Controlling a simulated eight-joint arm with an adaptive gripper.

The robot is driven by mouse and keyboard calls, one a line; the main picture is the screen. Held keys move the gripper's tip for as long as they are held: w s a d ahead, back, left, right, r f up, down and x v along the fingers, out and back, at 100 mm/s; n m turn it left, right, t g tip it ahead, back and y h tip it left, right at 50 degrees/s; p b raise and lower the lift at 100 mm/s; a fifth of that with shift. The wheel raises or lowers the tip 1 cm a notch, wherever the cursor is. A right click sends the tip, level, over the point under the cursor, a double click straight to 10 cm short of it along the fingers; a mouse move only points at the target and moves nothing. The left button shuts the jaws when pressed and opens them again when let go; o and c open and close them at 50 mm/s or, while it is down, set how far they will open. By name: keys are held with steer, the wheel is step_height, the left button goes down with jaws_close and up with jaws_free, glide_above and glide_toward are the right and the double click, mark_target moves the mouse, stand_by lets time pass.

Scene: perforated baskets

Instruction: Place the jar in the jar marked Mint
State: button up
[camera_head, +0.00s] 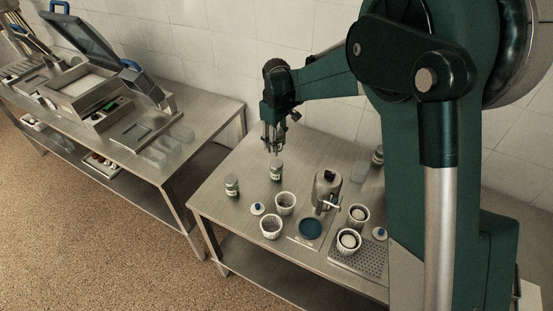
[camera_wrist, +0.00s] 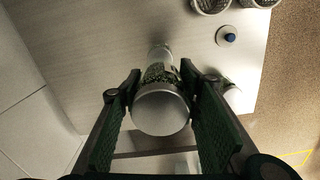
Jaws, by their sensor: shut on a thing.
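My gripper (camera_head: 273,150) is shut on a small jar with a pale lid and a dark, speckled body (camera_head: 276,171). In the wrist view its silver lid (camera_wrist: 160,112) faces the camera, between the two dark fingers (camera_wrist: 157,82). The jar is upright in the head view; whether its base touches the table I cannot tell. A second, similar jar (camera_head: 232,185) stands to its left on the table. Labels show on both jars, but I cannot read them, so I cannot tell which is marked Mint.
Two white perforated baskets (camera_head: 285,203) (camera_head: 270,227) and a blue-knobbed lid (camera_head: 257,208) stand in front of the jars on the steel table (camera_head: 225,210). A metal pot (camera_head: 326,188), a dark blue disc (camera_head: 310,229) and two filled baskets (camera_head: 358,215) (camera_head: 348,242) are to the right.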

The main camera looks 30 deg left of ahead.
glide_above(276, 163)
steer(key=shift+d+f, duration=0.1)
steer(key=shift+f, duration=2)
steer(key=shift+f, duration=0.1)
steer(key=shift+f, duration=1.75)
steer(key=shift+f, duration=0.2)
steer(key=o, duration=1)
steer(key=shift+o, duration=0.2)
steer(key=shift+r, duration=0.25)
step_height(276, 163, up, 12)
steer(key=shift+f, duration=0.1)
